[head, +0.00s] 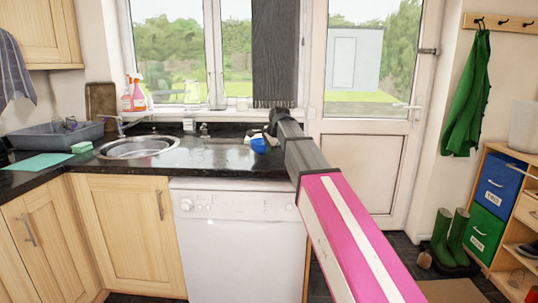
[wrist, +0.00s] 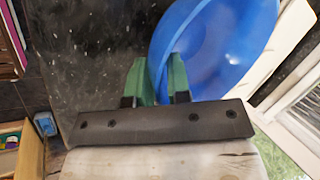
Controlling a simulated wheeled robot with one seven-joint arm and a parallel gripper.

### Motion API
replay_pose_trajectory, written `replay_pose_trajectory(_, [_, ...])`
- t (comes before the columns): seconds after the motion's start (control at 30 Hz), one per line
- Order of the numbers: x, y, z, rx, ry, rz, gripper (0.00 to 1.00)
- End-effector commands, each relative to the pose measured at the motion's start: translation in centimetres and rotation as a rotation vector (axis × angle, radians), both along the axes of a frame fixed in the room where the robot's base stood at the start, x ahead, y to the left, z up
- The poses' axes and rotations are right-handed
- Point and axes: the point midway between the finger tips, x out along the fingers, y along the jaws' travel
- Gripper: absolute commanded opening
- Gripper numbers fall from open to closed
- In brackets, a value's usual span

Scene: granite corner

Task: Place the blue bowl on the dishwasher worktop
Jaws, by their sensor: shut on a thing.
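The blue bowl (head: 258,145) shows small at the right end of the black dishwasher worktop (head: 222,158), partly hidden by my arm. In the wrist view the bowl (wrist: 222,45) is large at the upper right. My gripper (wrist: 158,72) has its green fingers shut on the bowl's near-left rim wall. In the head view my gripper (head: 266,138) is small and mostly covered by the arm. The speckled dark worktop (wrist: 95,55) lies behind and left of the bowl in the wrist view. I cannot tell whether the bowl touches it.
The white dishwasher (head: 240,230) stands below the worktop. A round sink (head: 138,147), a grey basin (head: 55,135) and a green sponge (head: 82,147) are to the left. The window is behind, and a glazed door (head: 365,170) is to the right. The worktop before the bowl looks clear.

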Motion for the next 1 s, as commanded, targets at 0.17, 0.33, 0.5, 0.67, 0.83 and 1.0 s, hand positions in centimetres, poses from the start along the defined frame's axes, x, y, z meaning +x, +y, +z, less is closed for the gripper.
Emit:
replay_pose_trajectory(0.17, [0.0, 0.0, -2.0, 0.000, 0.000, 0.000, 0.00])
replay_pose_trajectory(0.33, [0.0, 0.0, -2.0, 0.000, -0.001, 0.000, 0.00])
replay_pose_trajectory(0.5, [0.0, 0.0, -2.2, 0.000, 0.000, 0.000, 0.27])
replay_pose_trajectory(0.67, [0.0, 0.0, -2.1, 0.000, 0.000, 0.000, 0.43])
replay_pose_trajectory(0.83, [0.0, 0.0, -2.1, 0.000, 0.000, 0.000, 0.43])
replay_pose_trajectory(1.0, [-0.4, -0.2, -1.2, 0.001, -0.002, 0.000, 0.43])
